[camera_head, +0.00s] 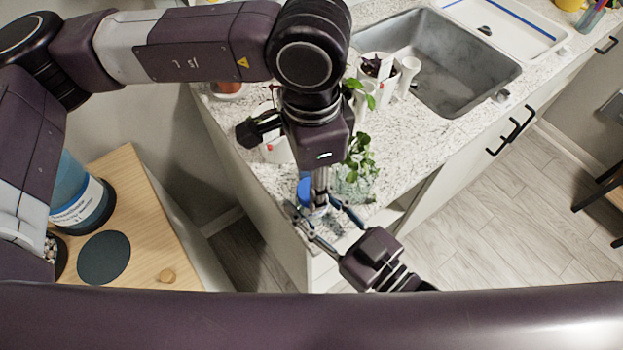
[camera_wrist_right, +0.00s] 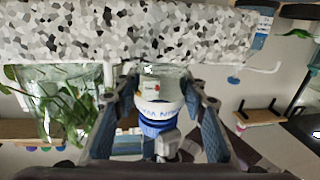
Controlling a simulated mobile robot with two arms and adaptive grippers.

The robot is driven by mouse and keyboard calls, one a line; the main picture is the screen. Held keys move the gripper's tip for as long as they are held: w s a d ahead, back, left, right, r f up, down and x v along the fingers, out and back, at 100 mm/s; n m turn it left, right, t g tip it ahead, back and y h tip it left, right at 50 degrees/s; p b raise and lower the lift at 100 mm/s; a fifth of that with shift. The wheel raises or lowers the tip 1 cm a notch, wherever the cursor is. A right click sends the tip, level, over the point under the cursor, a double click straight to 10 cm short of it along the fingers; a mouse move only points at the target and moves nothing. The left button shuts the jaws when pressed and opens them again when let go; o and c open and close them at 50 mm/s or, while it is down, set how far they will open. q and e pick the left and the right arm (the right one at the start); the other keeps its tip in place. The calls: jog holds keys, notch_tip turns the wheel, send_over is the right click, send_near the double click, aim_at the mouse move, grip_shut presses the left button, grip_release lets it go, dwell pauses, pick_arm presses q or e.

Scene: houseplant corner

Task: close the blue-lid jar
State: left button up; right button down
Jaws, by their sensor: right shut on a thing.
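A small jar (camera_wrist_right: 165,80) with clear glass and a white band with blue lettering stands between the right gripper's fingers. Its blue lid (camera_wrist_right: 155,126) shows at the jar's end, below it in the right wrist view; whether it sits fully down I cannot tell. In the head view, blue (camera_head: 304,190) shows beside the left gripper's fingers. My right gripper (camera_head: 328,224) is shut on the jar near the counter's corner, with its fingers also in the right wrist view (camera_wrist_right: 165,100). My left gripper (camera_head: 320,188) points down above the jar, by the lid; its hold is hidden.
A leafy plant in a glass vessel (camera_head: 355,188) is close beside the grippers on the speckled counter (camera_head: 430,150). A white pot (camera_head: 385,82) with plants stands farther back by the sink (camera_head: 450,75). A wooden table (camera_head: 135,180) at left bears a large blue container (camera_head: 85,208).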

pick_arm(q)
jog(key=shift+o, duration=0.2)
jog(key=m, duration=0.2)
jog(key=shift+m, duration=0.3)
jog(key=shift+c, duration=0.2)
jog(key=o, duration=0.7)
jog(key=shift+r, duration=0.1)
jog(key=shift+r, duration=2.2)
jog(key=shift+c, duration=0.4)
